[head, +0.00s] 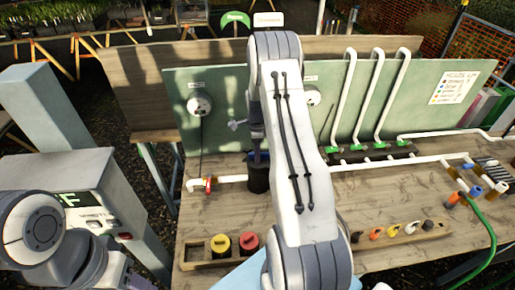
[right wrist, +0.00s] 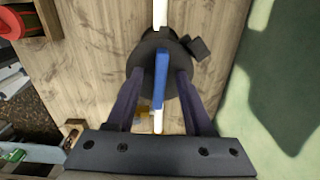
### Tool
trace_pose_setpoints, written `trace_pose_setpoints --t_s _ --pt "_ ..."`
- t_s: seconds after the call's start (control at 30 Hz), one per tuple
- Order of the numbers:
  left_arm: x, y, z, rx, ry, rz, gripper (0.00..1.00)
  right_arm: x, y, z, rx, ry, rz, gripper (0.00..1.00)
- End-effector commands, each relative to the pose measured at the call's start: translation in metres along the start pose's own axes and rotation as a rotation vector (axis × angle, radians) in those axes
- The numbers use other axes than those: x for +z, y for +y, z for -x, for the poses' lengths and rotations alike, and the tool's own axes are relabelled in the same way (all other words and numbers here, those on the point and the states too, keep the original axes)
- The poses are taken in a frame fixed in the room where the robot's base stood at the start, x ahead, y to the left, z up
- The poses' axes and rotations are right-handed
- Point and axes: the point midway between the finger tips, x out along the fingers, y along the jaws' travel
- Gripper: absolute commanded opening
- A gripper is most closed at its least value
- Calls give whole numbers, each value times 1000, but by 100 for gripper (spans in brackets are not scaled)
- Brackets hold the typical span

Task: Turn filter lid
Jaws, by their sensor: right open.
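The filter (head: 258,180) is a dark upright cup in the white pipe line on the bench, left of middle in the head view. Its dark round lid (right wrist: 150,48) has a raised blue bar (right wrist: 161,75), seen from above in the right wrist view. My right gripper (right wrist: 161,72) is open, with one dark finger on each side of the blue bar and gaps between. In the head view my right arm hides much of the area around the lid. My left arm shows at the lower left, but its fingers are out of view.
A white pipe (head: 232,178) with a red valve (head: 209,185) runs left of the filter. A wooden tray with a yellow cap (head: 220,243) and a red cap (head: 249,243) lies in front. A green panel (head: 228,135) stands behind. Several small fittings lie on the right.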

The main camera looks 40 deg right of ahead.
Motion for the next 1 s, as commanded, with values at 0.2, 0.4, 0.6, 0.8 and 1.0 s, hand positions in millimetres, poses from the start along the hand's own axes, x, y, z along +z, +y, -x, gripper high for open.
trace_pose_setpoints --t_s 0.2,0.4,0.6,0.8,1.0 --pt "0 0 0 0 0 0 52 0 0 0 0 0 0 10" --pt "0 0 0 0 0 0 52 0 0 0 0 0 -6 0" --pt "0 0 -4 0 0 0 52 -1 -2 0 -1 0 -222 0" --pt "0 0 -6 0 0 0 52 -1 -3 0 0 0 -411 0" --pt "0 0 -5 0 0 0 52 -1 -3 0 0 0 -422 0"
